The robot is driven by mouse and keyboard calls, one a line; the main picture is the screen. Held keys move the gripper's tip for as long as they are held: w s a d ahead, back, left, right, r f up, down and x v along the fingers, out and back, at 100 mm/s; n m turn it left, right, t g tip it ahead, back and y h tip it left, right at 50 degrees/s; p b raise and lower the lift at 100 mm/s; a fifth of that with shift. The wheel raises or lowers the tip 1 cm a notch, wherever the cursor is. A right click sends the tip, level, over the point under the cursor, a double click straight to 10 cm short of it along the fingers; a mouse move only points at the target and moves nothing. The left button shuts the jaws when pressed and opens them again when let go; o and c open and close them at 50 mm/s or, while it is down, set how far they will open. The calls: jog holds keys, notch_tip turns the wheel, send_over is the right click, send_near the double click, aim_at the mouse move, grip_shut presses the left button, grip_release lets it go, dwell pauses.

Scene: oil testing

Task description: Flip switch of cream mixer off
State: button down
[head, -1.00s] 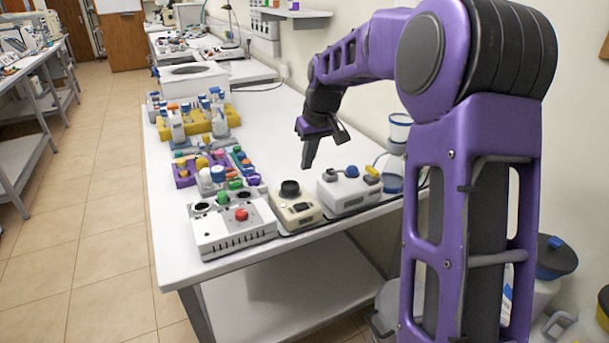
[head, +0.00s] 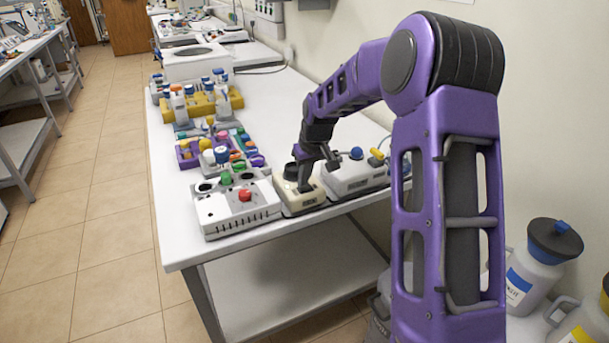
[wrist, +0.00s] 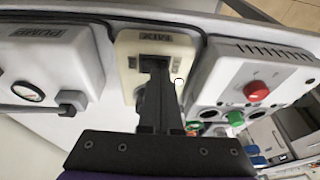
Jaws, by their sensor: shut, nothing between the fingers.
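The cream mixer (head: 297,206) stands at the table's front edge, between two white devices. In the wrist view its cream top (wrist: 127,72) shows an upside-down label, and its black knob is partly hidden behind my fingers. My gripper (head: 304,188) is shut and empty, pointing down over the front part of the mixer. In the wrist view the closed fingertips (wrist: 154,64) are at a dark switch area just beside the label. They cover most of it, so I cannot tell the switch's position or whether they touch it.
A white pump device (head: 355,178) with a blue knob stands close on the right. Purple (head: 187,160) and yellow (head: 202,106) racks lie farther back. A bare strip of table runs behind the mixer.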

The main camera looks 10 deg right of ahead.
jog(key=shift+s+a+f, duration=0.1)
jog(key=shift+f, duration=0.25)
jog(key=shift+w+d+r, duration=0.1)
jog(key=shift+w+d, duration=0.1)
jog(key=shift+d, duration=0.65)
jog(key=shift+r, duration=0.15)
jog(key=p+v, duration=0.1)
jog(key=v, duration=1.6)
jog(key=shift+a+r+p, duration=0.15)
jog(key=shift+r+p, duration=0.05)
jog(key=shift+p, duration=0.1)
jog(key=shift+w+f, duration=0.1)
jog(key=shift+f, duration=0.05)
